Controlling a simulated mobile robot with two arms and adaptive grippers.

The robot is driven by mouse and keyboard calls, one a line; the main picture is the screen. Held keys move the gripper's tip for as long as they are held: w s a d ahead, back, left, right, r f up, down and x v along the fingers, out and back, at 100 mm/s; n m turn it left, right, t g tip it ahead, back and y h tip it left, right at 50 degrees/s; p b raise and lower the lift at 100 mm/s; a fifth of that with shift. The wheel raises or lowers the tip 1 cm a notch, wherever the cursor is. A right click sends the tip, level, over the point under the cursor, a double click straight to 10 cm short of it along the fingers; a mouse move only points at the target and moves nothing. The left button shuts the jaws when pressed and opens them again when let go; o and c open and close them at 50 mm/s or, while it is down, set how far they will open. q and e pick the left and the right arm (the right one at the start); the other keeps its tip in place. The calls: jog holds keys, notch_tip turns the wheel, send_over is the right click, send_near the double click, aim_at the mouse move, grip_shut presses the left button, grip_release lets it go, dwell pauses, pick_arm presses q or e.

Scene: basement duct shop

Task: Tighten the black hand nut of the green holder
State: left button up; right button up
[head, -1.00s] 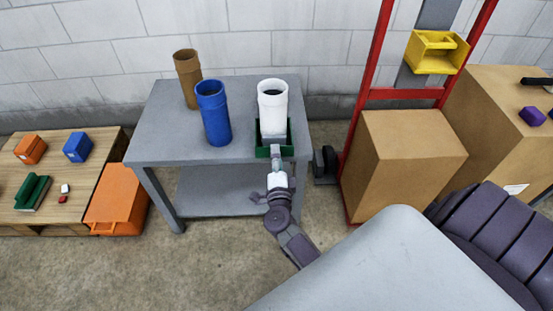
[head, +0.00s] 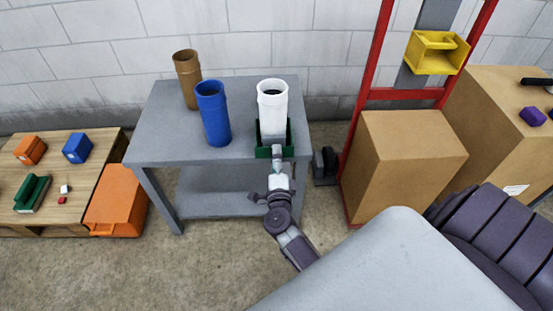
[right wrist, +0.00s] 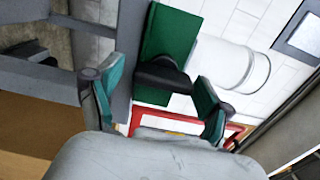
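The green holder (head: 263,152) stands at the right front edge of the grey table, with a white pipe (head: 272,110) upright in it. In the right wrist view the green holder (right wrist: 166,45) and white pipe (right wrist: 228,64) appear sideways. The black hand nut (right wrist: 163,76) sits on the holder's face. My right gripper (right wrist: 146,82) is open, with its teal fingers spread on either side of the nut and a visible gap on the left. The head view shows my right gripper (head: 277,152) at the holder's front; the nut is hidden there. My left gripper is out of view.
A blue pipe (head: 213,115) and a brown pipe (head: 187,78) stand on the grey table (head: 160,125). A red rack (head: 372,97) and cardboard boxes (head: 405,155) are close on the right. A pallet (head: 95,150) and an orange case (head: 115,203) are on the left.

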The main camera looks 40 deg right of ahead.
jog(key=v, duration=1.2)
dwell(0.5)
